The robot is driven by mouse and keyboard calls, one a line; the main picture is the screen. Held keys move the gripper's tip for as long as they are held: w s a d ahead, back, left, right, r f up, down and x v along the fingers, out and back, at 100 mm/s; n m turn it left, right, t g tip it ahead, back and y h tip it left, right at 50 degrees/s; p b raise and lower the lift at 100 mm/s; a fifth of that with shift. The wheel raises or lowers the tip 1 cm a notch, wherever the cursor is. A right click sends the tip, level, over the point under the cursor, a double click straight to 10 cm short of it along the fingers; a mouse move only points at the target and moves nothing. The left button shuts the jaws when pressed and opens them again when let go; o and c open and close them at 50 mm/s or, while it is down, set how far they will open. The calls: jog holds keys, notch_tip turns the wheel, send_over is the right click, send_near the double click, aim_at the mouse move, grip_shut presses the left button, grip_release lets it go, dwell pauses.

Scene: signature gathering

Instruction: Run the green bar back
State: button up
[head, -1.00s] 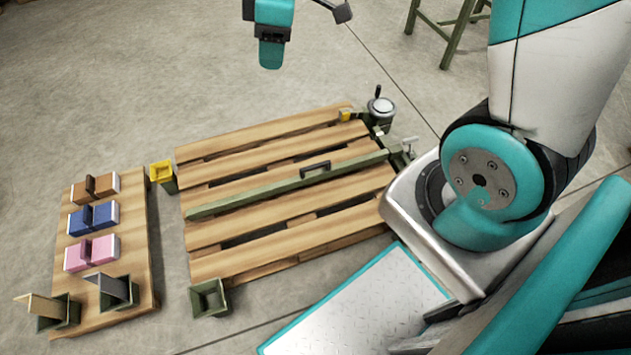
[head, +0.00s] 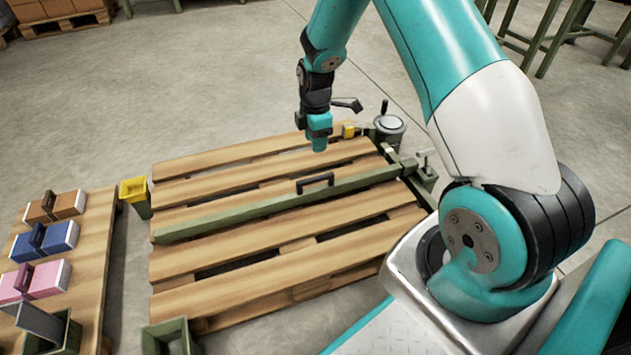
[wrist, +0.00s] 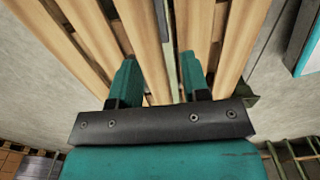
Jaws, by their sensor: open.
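The green bar (head: 245,212) lies across the slatted wooden pallet, running from its left edge to a bracket at the right. A strip of the green bar (wrist: 170,50) shows beyond the fingers, but the handle cannot be made out there.
A board (head: 95,235) with brown, blue and pink blocks stands further left.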

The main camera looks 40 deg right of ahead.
aim_at(315, 177)
notch_tip(315, 177, down, 13)
jog(key=b, duration=0.6)
jog(key=shift+f, duration=0.15)
grip_shut()
